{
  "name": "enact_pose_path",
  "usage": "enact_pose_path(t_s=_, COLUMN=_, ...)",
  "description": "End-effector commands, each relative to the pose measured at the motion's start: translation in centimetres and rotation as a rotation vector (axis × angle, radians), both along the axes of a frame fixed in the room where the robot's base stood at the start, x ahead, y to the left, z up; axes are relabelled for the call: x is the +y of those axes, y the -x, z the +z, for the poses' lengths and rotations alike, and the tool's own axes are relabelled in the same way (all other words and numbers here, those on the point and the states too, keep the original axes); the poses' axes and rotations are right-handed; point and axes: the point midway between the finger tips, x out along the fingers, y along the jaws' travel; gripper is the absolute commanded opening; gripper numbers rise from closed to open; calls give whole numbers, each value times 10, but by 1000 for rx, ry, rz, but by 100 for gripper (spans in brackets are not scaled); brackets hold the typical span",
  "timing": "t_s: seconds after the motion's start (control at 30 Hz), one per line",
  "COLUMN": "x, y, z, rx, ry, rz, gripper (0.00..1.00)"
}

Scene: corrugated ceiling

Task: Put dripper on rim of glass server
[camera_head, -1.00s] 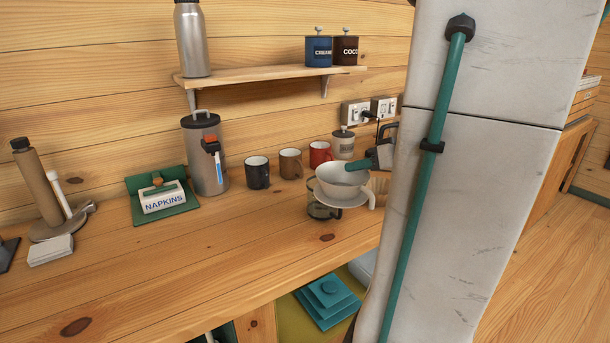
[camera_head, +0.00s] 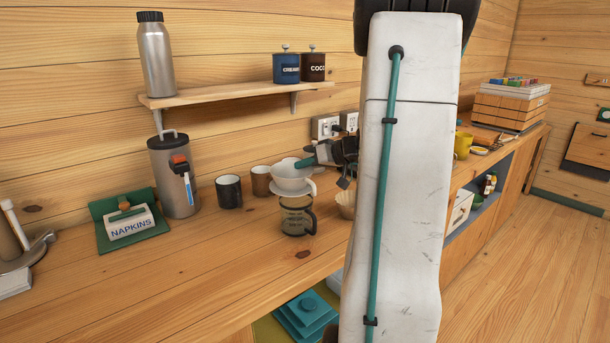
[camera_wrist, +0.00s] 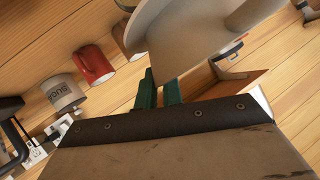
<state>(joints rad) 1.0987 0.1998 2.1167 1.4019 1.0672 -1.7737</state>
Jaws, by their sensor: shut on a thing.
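The white dripper (camera_head: 290,178), a cone with a wide base plate, is held above the counter in the head view. My gripper (camera_head: 306,162) has green fingers and is shut on the dripper's right side. The glass server (camera_head: 297,216), clear with a dark handle on its right, stands upright on the counter below the dripper. The dripper looks roughly upright and apart from the server's rim, but its exact alignment in depth is unclear. In the wrist view, the dripper (camera_wrist: 185,40) lies beyond my green fingertips (camera_wrist: 160,88); the server is not clearly visible there.
A black mug (camera_head: 229,192) and a brown mug (camera_head: 261,181) stand left of the dripper. A cream filter-like cone (camera_head: 346,204) sits right of the server. The front counter is clear.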

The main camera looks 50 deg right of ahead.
Motion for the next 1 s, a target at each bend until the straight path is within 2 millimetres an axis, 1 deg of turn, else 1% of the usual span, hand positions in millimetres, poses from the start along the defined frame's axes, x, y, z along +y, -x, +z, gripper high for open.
enact_pose_path(t_s=0.1, x=1, y=0, z=-18, rx=3, ry=-6, rz=0, gripper=0)
enact_pose_path(t_s=0.2, x=1, y=0, z=-29, rx=2, ry=-4, rz=0, gripper=0)
enact_pose_path(t_s=0.5, x=1, y=0, z=-31, rx=1, ry=-1, rz=1, gripper=0)
enact_pose_path(t_s=0.53, x=1, y=0, z=-32, rx=1, ry=-1, rz=1, gripper=11)
enact_pose_path(t_s=0.6, x=1, y=0, z=-31, rx=1, ry=-1, rz=1, gripper=29)
enact_pose_path(t_s=0.9, x=1, y=0, z=-30, rx=1, ry=0, rz=1, gripper=29)
enact_pose_path(t_s=1.0, x=-1, y=6, z=-26, rx=0, ry=0, rz=-2, gripper=29)
